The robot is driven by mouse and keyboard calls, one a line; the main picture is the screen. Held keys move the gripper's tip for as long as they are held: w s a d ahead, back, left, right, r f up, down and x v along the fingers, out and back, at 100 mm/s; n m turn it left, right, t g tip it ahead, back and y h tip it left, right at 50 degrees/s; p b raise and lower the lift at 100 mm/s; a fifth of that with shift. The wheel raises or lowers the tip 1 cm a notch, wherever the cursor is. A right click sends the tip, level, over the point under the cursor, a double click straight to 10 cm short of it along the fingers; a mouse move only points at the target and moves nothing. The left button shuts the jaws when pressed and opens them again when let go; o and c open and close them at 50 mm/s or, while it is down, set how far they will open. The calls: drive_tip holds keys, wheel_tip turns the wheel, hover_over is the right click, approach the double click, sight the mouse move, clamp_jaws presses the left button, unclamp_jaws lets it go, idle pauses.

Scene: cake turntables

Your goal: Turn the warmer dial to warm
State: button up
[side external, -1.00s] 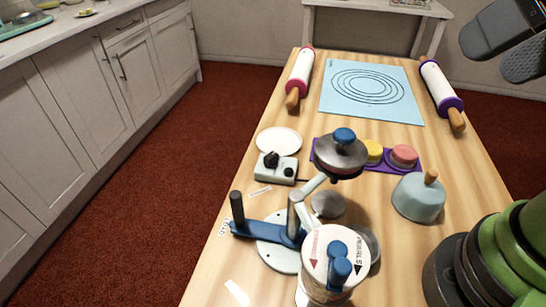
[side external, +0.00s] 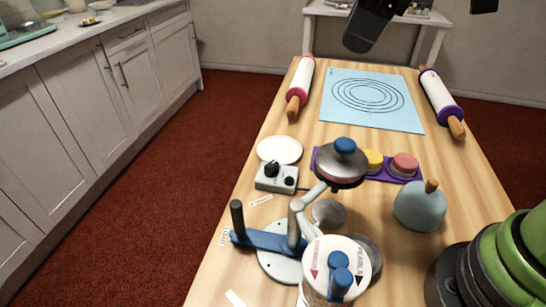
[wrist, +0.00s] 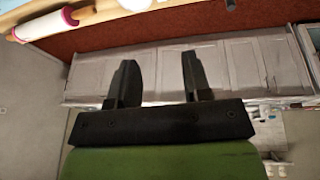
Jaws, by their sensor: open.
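The warmer is a small pale grey box (side external: 268,184) on the left side of the wooden table, with a taller black knob (side external: 271,168) and a smaller black knob (side external: 289,181) on top. I cannot tell which knob is the warmer dial or read its marks. My gripper shows in the wrist view (wrist: 158,78) with its two black fingers apart and nothing between them.
A white disc (side external: 280,149) lies just behind the warmer. A blue-handled crank device (side external: 262,239) and a blue-knobbed grey lid (side external: 341,168) stand close in front and to its right. Rolling pins (side external: 301,82) and a blue mat (side external: 398,116) lie at the back.

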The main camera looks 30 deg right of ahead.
drive_tip(key=w+a+f+n+g, duration=0.2)
drive_tip(key=w+a+f+n, duration=0.2)
drive_tip(key=w+f+n, duration=0.35)
drive_tip(key=n+g+h, duration=0.1)
drive_tip(key=n+h, duration=0.1)
drive_tip(key=n, duration=0.3)
approach(273, 163)
wheel_tip(273, 163, down, 9)
drive_tip(key=shift+w+d+f, duration=0.1)
drive_tip(key=shift+w+d, duration=0.05)
clamp_jaws()
